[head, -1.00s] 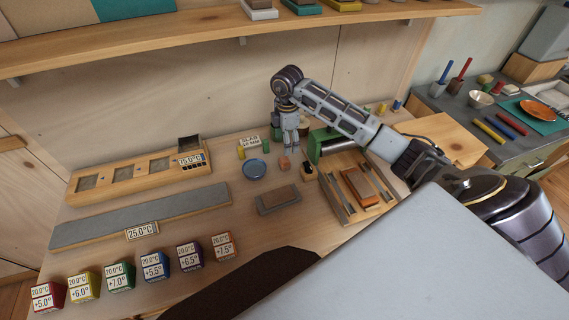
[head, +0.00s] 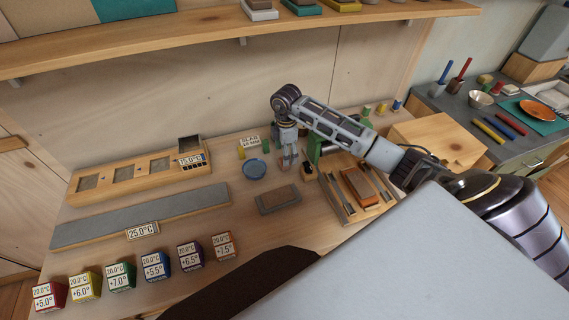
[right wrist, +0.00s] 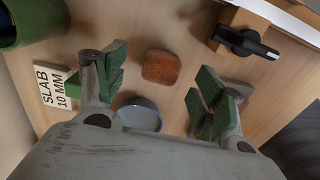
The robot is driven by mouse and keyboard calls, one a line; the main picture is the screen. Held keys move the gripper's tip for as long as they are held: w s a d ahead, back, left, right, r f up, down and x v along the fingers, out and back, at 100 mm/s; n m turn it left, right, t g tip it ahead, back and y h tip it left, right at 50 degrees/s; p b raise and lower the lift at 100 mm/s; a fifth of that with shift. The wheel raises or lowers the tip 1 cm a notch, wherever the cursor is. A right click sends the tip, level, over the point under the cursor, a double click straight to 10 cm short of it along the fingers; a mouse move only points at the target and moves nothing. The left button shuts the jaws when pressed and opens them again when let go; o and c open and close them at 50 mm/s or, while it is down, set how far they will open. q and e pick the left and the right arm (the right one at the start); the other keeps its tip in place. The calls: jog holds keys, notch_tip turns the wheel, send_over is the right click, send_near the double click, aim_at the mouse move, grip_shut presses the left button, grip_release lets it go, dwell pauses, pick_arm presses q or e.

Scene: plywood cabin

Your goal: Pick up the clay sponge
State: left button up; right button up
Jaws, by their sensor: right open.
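The clay sponge, a small orange-brown block with rounded corners (right wrist: 161,67), lies on the wooden table. In the right wrist view it sits between and beyond the green-padded fingers of my right gripper (right wrist: 160,88), with clear space on both sides. The gripper is open, empty and not touching the sponge. In the head view my right gripper (head: 288,163) points down above the sponge and mostly hides it. My left gripper is not in view.
A blue round dish (head: 255,169) stands just left of the gripper, and a small block with a black knob (right wrist: 243,40) is close on the other side. A "SLAB 10 MM" sign (right wrist: 55,85) and a green cylinder are near. A tool tray (head: 346,211) lies to the right.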

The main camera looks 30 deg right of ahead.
jog(key=f, duration=0.2)
jog(key=shift+s+a+f, duration=0.15)
jog(key=shift+a+f, duration=0.25)
jog(key=shift+f, duration=0.8)
jog(key=c, duration=0.9)
